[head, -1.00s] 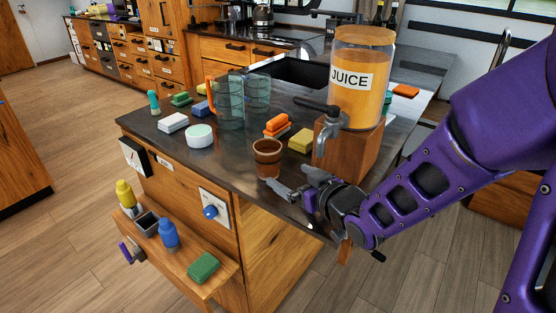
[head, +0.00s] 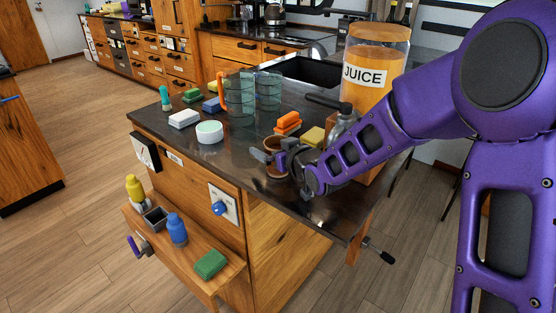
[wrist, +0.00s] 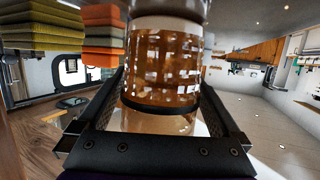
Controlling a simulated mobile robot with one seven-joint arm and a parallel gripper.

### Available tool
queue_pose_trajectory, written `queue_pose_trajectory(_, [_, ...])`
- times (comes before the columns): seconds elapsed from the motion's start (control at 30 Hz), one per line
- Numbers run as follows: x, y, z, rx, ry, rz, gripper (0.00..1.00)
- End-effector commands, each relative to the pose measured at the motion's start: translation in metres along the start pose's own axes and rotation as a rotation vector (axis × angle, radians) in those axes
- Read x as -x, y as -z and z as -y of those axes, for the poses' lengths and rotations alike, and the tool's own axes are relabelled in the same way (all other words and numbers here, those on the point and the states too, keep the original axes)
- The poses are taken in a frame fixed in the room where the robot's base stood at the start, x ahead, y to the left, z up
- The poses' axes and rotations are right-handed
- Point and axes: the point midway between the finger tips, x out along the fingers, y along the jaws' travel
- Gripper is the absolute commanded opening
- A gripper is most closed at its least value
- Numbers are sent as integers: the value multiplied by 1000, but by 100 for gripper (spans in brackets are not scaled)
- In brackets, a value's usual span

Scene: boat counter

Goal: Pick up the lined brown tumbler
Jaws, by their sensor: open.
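The brown tumbler (head: 274,143) stands on the dark counter near its front edge, partly hidden by my gripper in the head view. In the wrist view the tumbler (wrist: 160,62) fills the middle, with pale, broken line marks on brown and a dark band around it. My gripper (head: 268,158) is at the tumbler, low over the counter. In the wrist view the open fingers of my gripper (wrist: 161,96) lie on both sides of the tumbler. I cannot tell whether either finger touches it.
The juice dispenser (head: 374,72) stands close behind my arm. Orange (head: 288,121) and yellow (head: 313,137) sponges lie near the tumbler. Glass mugs (head: 240,98), a white round tub (head: 209,132) and a white sponge (head: 184,118) are left. The front counter strip is fairly clear.

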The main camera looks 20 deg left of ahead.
Motion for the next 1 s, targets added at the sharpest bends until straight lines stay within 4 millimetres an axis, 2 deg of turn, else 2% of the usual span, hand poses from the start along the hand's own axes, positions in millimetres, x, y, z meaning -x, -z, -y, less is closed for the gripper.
queue_pose_trajectory(0.23, [-1, 0, 0, 0, 0, 0, 98])
queue_pose_trajectory(0.7, [-1, 0, 0, 0, 0, 0, 14])
queue_pose_trajectory(1.0, [-1, 1, 0, 1, 0, -2, 12])
